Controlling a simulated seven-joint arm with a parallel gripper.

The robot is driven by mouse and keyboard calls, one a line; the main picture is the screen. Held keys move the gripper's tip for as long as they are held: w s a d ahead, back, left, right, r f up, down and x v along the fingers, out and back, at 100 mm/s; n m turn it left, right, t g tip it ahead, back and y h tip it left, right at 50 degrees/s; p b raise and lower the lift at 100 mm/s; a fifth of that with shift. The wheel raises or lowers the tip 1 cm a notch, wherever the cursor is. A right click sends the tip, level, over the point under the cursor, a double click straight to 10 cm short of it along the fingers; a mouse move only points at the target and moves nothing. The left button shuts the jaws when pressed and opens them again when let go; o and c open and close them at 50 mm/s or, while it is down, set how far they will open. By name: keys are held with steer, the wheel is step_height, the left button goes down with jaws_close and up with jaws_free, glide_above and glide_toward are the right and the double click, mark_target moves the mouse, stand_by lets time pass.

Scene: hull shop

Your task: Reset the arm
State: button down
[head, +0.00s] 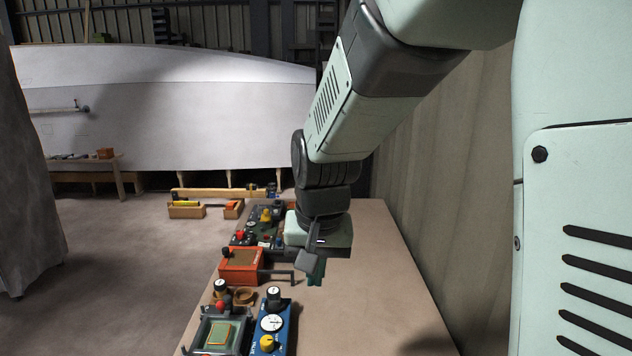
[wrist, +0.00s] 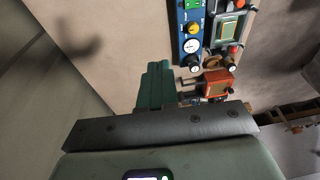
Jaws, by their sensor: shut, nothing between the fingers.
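My gripper (head: 315,272) hangs over the workbench in the head view, below my pale green arm. Its teal fingers are shut with nothing between them. In the wrist view, the shut fingers (wrist: 155,85) point toward the bare bench top. The gripper is just right of the orange box (head: 241,266) with a dark handle; I cannot tell whether they touch. The orange box also shows in the wrist view (wrist: 214,84), right of the fingers. My gripper body hides part of the bench behind it.
The bench (head: 365,290) is clear on its right side, with a wall beyond. A blue panel (head: 281,339) with knobs and a dial, a framed green device (head: 203,337) and a dark control board (head: 262,217) line its left side. A boat hull (head: 170,125) stands behind.

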steer(key=s+d+r+t, duration=0.1)
steer(key=s+d+r, duration=0.4)
steer(key=s, duration=0.4)
steer(key=s+d+r+t, duration=0.2)
steer(key=s+d+r, duration=0.4)
steer(key=s, duration=0.3)
steer(key=shift+d+r+t+h, duration=0.15)
steer(key=shift+d+t+h, duration=0.05)
steer(key=shift+t+h, duration=0.1)
steer(key=shift+s, duration=0.1)
